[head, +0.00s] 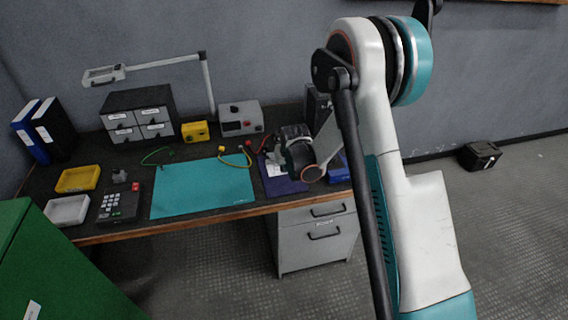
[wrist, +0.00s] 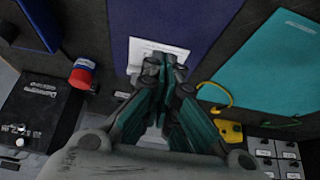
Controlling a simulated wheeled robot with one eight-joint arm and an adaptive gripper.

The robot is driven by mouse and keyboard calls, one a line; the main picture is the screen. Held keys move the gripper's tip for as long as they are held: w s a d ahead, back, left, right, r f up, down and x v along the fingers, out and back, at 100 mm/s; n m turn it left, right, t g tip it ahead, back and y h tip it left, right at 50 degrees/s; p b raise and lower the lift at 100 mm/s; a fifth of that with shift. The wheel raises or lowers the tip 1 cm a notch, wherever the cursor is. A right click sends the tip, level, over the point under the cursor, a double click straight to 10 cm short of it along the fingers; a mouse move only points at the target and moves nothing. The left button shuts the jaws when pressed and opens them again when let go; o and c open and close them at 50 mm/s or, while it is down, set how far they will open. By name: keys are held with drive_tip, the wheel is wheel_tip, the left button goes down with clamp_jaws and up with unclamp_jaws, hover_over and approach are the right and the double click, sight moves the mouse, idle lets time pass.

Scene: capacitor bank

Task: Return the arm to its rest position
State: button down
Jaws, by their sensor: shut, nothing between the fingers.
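My gripper (wrist: 165,65) is shut and empty in the wrist view, its dark and teal fingers together over the bench. In the head view my arm (head: 385,150) rises large on the right and folds back down to the right part of the bench. The wrist end (head: 303,158) is over the purple mat (head: 284,184); the fingertips are not clear there. The purple mat also shows in the wrist view (wrist: 200,25), with a white paper (wrist: 146,50) partly behind the fingers.
The bench holds a teal mat (head: 203,188), a drawer unit (head: 139,116), a yellow box (head: 195,131), a grey box (head: 240,118), a keypad device (head: 118,203) and trays. A red, white and blue cylinder (wrist: 82,74) is left in the wrist view. A green cabinet (head: 50,270) stands front left. Floor at right is mostly clear.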

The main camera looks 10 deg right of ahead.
drive_tip(key=s+f+v, duration=0.1)
drive_tip(key=s+v, duration=0.1)
drive_tip(key=v, duration=2.6)
drive_tip(key=s+r, duration=0.1)
drive_tip(key=s, duration=1)
drive_tip(key=s+d+r+t, duration=0.1)
drive_tip(key=s+r, duration=0.1)
drive_tip(key=s, duration=0.9)
drive_tip(key=shift+s+r, duration=0.3)
drive_tip(key=shift+s, duration=0.1)
